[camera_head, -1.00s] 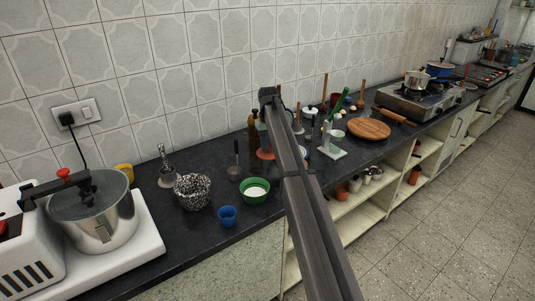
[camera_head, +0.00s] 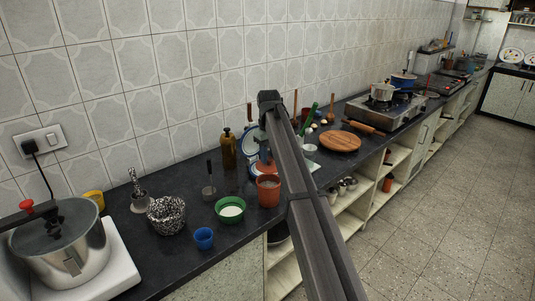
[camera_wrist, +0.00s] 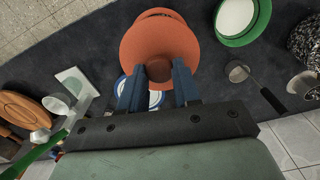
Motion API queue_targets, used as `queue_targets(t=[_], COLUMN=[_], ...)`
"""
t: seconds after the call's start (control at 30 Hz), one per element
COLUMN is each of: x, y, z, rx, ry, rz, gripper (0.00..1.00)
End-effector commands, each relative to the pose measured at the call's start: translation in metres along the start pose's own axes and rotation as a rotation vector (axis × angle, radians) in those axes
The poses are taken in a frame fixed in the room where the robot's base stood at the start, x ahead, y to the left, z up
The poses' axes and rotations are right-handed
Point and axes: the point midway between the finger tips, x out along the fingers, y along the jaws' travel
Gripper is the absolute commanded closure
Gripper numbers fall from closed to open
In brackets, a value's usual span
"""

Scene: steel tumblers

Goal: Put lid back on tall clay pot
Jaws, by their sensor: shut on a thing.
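The orange clay lid (camera_wrist: 160,44) is in the wrist view, with its brown knob (camera_wrist: 158,70) between the two blue fingers of my gripper (camera_wrist: 157,78). My gripper is shut on the knob. The orange clay pot (camera_head: 268,191) stands upright on the dark counter in the head view, just left of my arm. The lid (camera_head: 263,168) shows there just behind and above the pot's rim. In the wrist view, a curved part of the pot (camera_wrist: 158,13) shows beyond the lid, which overlaps it. I cannot tell whether they touch.
A green bowl (camera_head: 230,209), a blue cup (camera_head: 204,238) and a speckled pot (camera_head: 166,214) stand left of the clay pot. A dark bottle (camera_head: 229,150) stands behind. A round wooden board (camera_head: 340,141) lies to the right. My arm hides part of the counter.

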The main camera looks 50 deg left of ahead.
Motion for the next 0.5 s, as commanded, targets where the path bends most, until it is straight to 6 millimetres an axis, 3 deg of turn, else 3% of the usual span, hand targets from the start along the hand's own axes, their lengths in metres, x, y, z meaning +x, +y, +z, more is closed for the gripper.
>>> queue_targets(t=[0.5], x=[0.034], y=[0.0], z=[0.0], rx=[0.002], ry=[0.0], rz=[0.0], gripper=[0.98])
